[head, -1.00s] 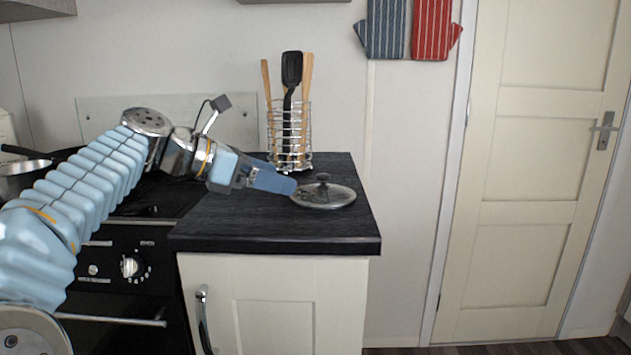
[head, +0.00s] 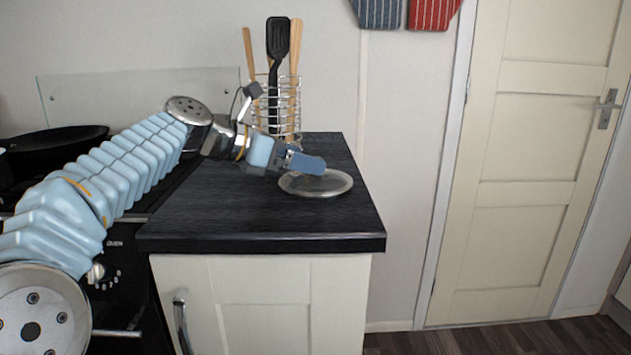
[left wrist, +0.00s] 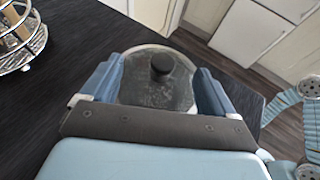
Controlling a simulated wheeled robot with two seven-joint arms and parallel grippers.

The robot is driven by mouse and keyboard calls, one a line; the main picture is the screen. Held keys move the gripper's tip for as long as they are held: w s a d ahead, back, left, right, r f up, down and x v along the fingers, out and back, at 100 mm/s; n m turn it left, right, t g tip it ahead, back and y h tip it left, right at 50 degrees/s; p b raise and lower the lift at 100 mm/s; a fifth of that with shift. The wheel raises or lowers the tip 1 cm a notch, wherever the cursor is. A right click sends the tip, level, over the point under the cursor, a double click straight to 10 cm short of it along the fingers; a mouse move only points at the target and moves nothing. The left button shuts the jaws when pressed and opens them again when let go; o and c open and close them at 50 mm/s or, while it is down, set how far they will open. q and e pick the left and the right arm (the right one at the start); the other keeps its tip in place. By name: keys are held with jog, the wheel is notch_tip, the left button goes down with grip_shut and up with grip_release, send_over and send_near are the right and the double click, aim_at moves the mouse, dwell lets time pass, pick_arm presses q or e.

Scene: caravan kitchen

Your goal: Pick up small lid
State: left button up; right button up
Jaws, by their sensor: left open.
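The small lid (head: 318,186) is a round glass lid with a metal rim, lying on the dark worktop. Its black knob (left wrist: 162,65) shows in the left wrist view. My left gripper (head: 308,164) is over the lid and hides the knob in the head view. In the left wrist view my left gripper (left wrist: 160,90) is open, with one blue finger on each side of the knob and a gap to each. The fingers cover parts of the lid's sides. I cannot tell whether they touch the glass. My right gripper is not in view.
A wire utensil rack (head: 276,106) with wooden tools and a black spatula stands behind the lid. A black pan (head: 50,142) is on the hob at left. The worktop (head: 240,215) in front is clear; its right edge is close to the lid.

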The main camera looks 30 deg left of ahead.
pick_arm(q)
jog(key=x, duration=0.4)
jog(key=shift+s+d+f, duration=0.1)
jog(key=shift+f, duration=0.35)
grip_shut()
